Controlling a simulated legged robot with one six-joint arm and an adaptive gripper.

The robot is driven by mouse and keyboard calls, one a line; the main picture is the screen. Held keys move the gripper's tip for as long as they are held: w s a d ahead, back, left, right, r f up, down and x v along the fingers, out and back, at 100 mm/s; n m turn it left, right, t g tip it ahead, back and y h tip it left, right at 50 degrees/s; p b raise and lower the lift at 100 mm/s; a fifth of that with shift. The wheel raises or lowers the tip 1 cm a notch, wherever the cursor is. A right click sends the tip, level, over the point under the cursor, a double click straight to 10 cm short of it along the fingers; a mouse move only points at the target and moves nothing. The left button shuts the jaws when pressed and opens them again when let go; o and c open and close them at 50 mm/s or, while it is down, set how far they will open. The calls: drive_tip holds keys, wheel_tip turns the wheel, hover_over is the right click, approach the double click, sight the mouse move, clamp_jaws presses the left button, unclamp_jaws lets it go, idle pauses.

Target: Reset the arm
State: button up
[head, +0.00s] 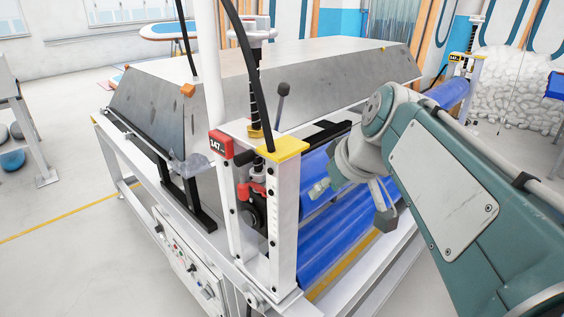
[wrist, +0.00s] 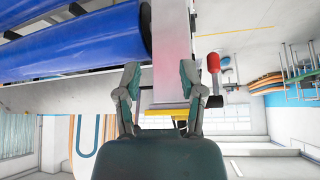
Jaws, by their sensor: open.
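My arm comes in from the right in the head view, bent, with my gripper (head: 352,204) at its end beside the machine's white post and over the blue rollers. Blue rollers (wrist: 80,45) fill the upper left there, and a red-handled lever (wrist: 213,63) is just right of the right finger.
The white post (head: 285,215) has a yellow cap and a red "147" block (head: 219,145). A black-knobbed lever (head: 283,90) stands behind it. Open floor (head: 60,270) is at the left.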

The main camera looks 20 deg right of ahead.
drive_tip(key=s+a+f+m, duration=0.1)
drive_tip(key=s+a+f, duration=0.2)
drive_tip(key=s+f, duration=0.2)
drive_tip(key=s+a+f+m+g+h, duration=0.1)
drive_tip(key=s+a+f, duration=0.2)
drive_tip(key=s+f, duration=0.3)
drive_tip(key=shift+s+f+m+h, duration=0.2)
drive_tip(key=shift+f+m+h, duration=0.15)
drive_tip(key=shift+f, duration=0.6)
drive_tip(key=shift+s+a, duration=0.1)
